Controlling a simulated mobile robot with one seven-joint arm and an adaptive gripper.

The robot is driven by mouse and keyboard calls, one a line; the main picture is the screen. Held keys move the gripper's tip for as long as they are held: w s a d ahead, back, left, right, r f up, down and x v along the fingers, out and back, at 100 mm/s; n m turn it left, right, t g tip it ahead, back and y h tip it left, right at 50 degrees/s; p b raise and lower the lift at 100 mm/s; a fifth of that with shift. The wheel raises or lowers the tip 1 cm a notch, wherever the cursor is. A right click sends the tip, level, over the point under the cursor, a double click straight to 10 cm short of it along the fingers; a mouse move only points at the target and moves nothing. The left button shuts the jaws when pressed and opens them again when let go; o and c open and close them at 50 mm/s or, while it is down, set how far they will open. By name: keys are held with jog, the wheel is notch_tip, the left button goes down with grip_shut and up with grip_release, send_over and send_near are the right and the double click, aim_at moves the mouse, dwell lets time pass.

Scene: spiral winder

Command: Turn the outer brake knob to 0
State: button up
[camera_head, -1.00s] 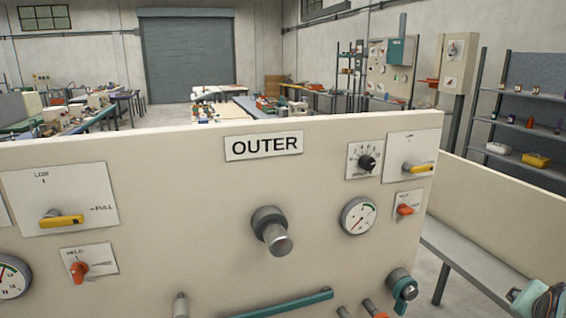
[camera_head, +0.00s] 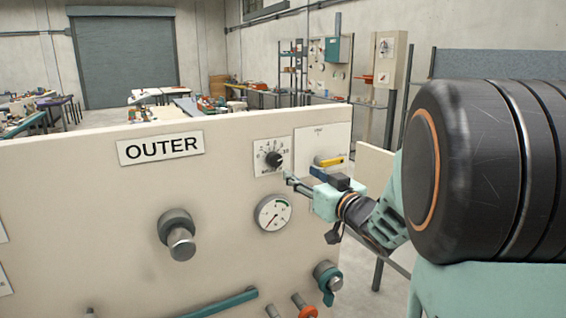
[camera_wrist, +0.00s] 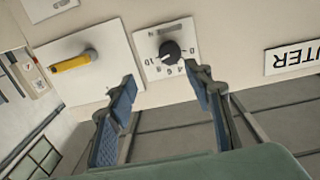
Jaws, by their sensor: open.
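The outer brake knob (camera_head: 273,159) is a black round knob on a white scale plate (camera_head: 262,148) with numbers, right of the OUTER sign on the cream panel. It also shows in the wrist view (camera_wrist: 170,50), where the picture is turned over. My gripper (camera_head: 289,179) is just below and right of the knob in the head view. In the wrist view its two blue-padded fingers (camera_wrist: 164,92) are spread apart, with the knob beyond their tips and nothing between them. The knob's exact pointer setting is too small to read surely.
A yellow lever (camera_head: 332,162) on a white plate is close right of the knob. A pressure gauge (camera_head: 272,212) is below it, and a grey cylindrical knob (camera_head: 180,240) sticks out at lower left. The OUTER sign (camera_head: 160,147) is to the left.

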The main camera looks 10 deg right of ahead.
aim_at(277, 161)
jog(key=shift+n+y, duration=0.3)
jog(key=shift+y, duration=0.2)
jog(key=x, duration=0.3)
jog(key=p+x, duration=0.1)
jog(key=x, duration=0.3)
jog(key=a+p+x, duration=0.1)
jog(key=x, duration=0.3)
jog(key=shift+a+r, duration=0.1)
jog(key=shift+s, duration=0.1)
jog(key=c, duration=1.2)
jog(key=shift+o, duration=0.2)
